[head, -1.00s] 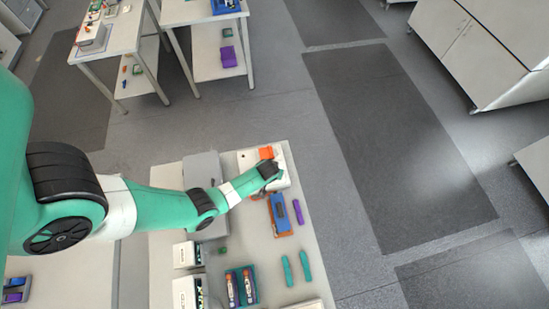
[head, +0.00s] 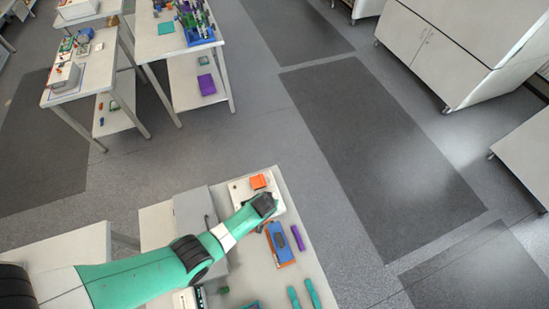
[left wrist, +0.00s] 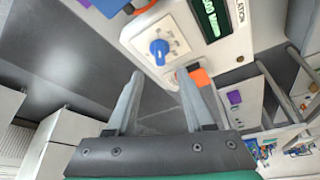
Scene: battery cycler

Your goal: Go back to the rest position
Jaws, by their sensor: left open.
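My left arm reaches in from the left in the head view. Its gripper (head: 262,224) is over the white cycler box (head: 239,190) and is mostly hidden by the wrist. In the left wrist view the two grey fingers (left wrist: 160,75) are apart, with nothing between them. Beyond the fingertips the box front shows a blue knob (left wrist: 159,47) and a green-lit display (left wrist: 206,18). An orange block (head: 258,181) is at the box; an orange part (left wrist: 200,77) also shows in the wrist view. My right gripper is in neither view.
On the same bench lie a blue and orange holder (head: 280,246), a purple piece (head: 297,237) and teal pieces (head: 312,293). A grey box (head: 190,212) stands left of the cycler. Cluttered tables stand farther back; the floor to the right is open.

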